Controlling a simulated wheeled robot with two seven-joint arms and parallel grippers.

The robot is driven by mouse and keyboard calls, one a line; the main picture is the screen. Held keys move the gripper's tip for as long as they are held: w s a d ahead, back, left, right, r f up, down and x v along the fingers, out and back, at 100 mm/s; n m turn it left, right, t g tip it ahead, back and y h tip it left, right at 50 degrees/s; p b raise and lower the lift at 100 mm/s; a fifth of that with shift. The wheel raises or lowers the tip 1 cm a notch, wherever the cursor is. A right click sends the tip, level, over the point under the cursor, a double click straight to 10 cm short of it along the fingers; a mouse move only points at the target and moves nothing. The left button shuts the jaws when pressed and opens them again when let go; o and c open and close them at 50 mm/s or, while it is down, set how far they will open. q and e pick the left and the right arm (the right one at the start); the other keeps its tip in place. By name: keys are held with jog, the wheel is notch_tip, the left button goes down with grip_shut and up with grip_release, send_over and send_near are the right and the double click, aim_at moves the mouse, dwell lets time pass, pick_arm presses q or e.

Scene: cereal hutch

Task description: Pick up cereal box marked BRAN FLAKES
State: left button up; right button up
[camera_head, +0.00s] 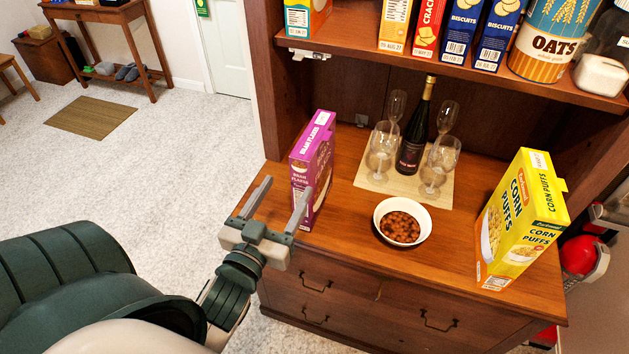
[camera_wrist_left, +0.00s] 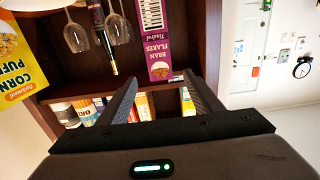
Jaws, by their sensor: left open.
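The purple BRAN FLAKES box (camera_head: 313,165) stands upright at the left end of the wooden hutch counter (camera_head: 345,240). My left gripper (camera_head: 280,197) is open, with its fingers pointing toward the hutch, just in front and to the left of the box. The right finger overlaps the box's lower part in the head view; I cannot tell whether it touches. In the left wrist view, the BRAN FLAKES box (camera_wrist_left: 157,40) appears upside down beyond the open fingers, and nothing is between them. My right gripper is not in view.
A white bowl (camera_head: 402,221) of brown cereal and a yellow CORN PUFFS box (camera_head: 522,218) stand farther right. A bottle (camera_head: 415,130) and several glasses stand on a mat (camera_head: 400,183) behind. The upper shelf (camera_head: 430,68) holds several boxes.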

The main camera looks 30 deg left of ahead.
aim_at(299, 167)
pick_arm(q)
jog(key=shift+w, duration=0.1)
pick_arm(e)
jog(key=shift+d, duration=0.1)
